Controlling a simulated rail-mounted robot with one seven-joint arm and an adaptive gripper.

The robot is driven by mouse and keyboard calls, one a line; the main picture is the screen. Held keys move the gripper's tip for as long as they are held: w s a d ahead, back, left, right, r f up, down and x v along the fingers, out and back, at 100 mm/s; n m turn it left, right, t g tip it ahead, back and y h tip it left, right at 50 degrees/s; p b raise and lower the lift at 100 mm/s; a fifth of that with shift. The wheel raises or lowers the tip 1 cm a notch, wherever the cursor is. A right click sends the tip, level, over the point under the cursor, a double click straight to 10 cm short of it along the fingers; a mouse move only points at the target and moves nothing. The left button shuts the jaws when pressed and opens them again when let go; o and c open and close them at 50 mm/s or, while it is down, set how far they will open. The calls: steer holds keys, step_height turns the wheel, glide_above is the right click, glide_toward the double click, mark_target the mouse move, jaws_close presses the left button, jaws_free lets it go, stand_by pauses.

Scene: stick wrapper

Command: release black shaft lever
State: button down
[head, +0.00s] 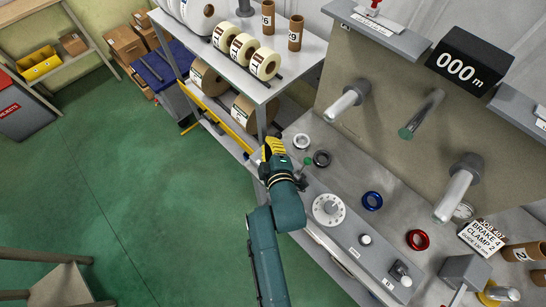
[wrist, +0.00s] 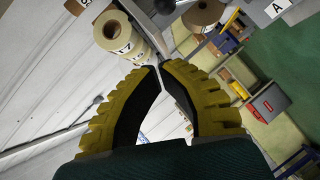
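My gripper (head: 273,146) has yellow ridged fingers and is over the left end of the machine's grey bench. In the wrist view the fingertips (wrist: 160,67) meet or nearly meet, with nothing seen between them. A green-knobbed lever (head: 307,161) stands just right of my gripper; whether they touch cannot be told. A lever with a dark knob (head: 401,269) is on the front panel, right of the white dial (head: 328,209). I cannot tell which lever is the black shaft lever. Three shafts stick out of the machine's back wall: left (head: 347,102), green-tipped middle (head: 421,114) and right (head: 456,190).
Pale (head: 301,141), black (head: 322,158), blue (head: 372,201) and red (head: 418,240) rings lie on the bench. A shelf rack (head: 290,75) with label rolls (head: 265,64) stands behind my gripper. A black counter box reads 000 m (head: 468,62). Green floor at left is open.

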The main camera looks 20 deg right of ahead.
steer(key=v, duration=0.8)
steer(key=shift+d+p, duration=0.15)
steer(key=shift+p, duration=0.15)
